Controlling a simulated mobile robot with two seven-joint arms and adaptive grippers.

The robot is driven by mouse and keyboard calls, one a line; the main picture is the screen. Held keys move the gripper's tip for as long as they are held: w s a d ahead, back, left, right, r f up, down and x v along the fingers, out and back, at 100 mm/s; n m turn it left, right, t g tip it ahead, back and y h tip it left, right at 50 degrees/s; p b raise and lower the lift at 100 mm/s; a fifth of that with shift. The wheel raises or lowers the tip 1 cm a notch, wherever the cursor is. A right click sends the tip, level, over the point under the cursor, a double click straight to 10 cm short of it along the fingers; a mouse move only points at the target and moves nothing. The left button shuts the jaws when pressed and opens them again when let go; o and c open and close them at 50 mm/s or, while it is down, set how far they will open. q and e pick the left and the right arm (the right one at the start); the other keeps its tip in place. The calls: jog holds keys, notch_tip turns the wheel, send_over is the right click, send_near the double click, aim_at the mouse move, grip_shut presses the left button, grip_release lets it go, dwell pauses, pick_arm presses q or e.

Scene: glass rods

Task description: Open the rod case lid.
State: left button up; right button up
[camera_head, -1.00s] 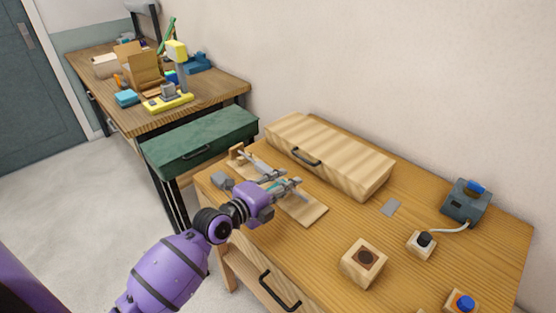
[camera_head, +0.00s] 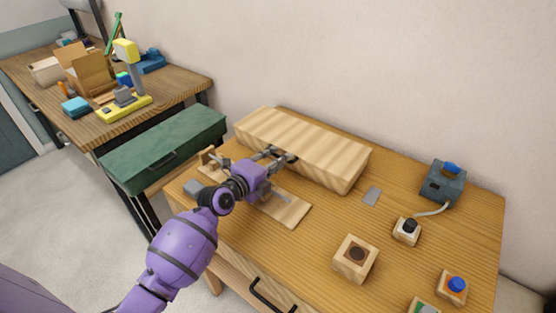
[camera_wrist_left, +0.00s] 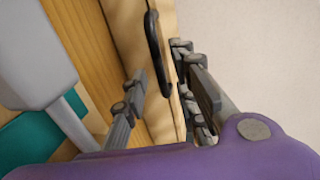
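The rod case (camera_head: 310,140) is a long, striped light-wood box with its lid down, at the back of the desk against the wall. Its dark handle (camera_wrist_left: 158,52) is on the front face, seen in the left wrist view and mostly hidden by the fingers in the head view. My left gripper (camera_head: 281,156) is at the case's front, by the handle. In the left wrist view its fingers (camera_wrist_left: 165,90) are spread apart, with the handle between and just beyond them. I cannot tell whether they touch it. My right gripper is not in view.
A wooden board (camera_head: 285,209) lies under my left gripper. A green case (camera_head: 165,148) stands left.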

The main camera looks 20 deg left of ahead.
pick_arm(q)
jog(key=shift+w+d+f, duration=0.15)
jog(key=shift+w, duration=0.35)
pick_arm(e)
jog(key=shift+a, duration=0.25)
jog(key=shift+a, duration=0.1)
pick_arm(q)
grip_shut()
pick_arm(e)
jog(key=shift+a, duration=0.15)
pick_arm(q)
jog(key=shift+f, duration=0.1)
